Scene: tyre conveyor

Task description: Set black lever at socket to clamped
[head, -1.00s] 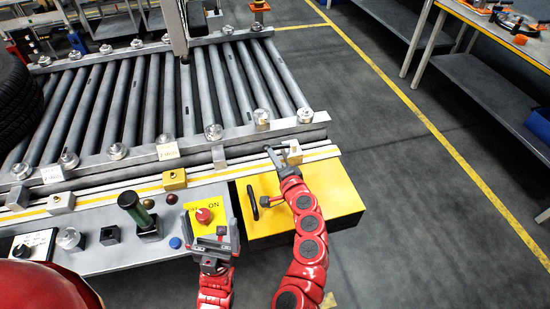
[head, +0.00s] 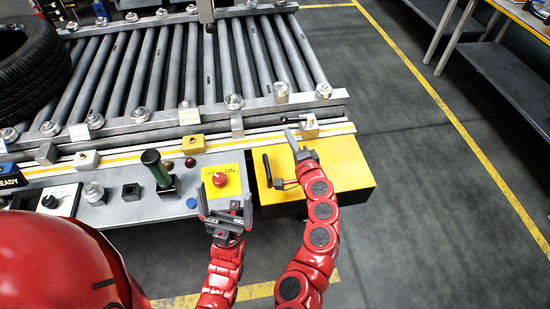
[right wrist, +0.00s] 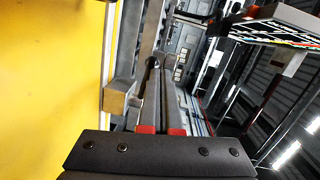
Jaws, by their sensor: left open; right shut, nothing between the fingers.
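A black lever (head: 267,170) stands upright on the yellow box (head: 340,175) beside the conveyor. A pale block (head: 309,129) on the rail above the box carries a small dark handle pointing left. My right gripper (head: 289,133) is shut and empty, just left of and below that block. I cannot tell whether it touches the handle. In the right wrist view its closed fingers (right wrist: 160,105) point along the rail, with yellow on the left. My left gripper (head: 226,208) is open and empty, in front of the red button (head: 219,180).
The roller conveyor (head: 180,75) lies behind, with a tyre (head: 35,75) at left. The floor at right (head: 420,200) is clear.

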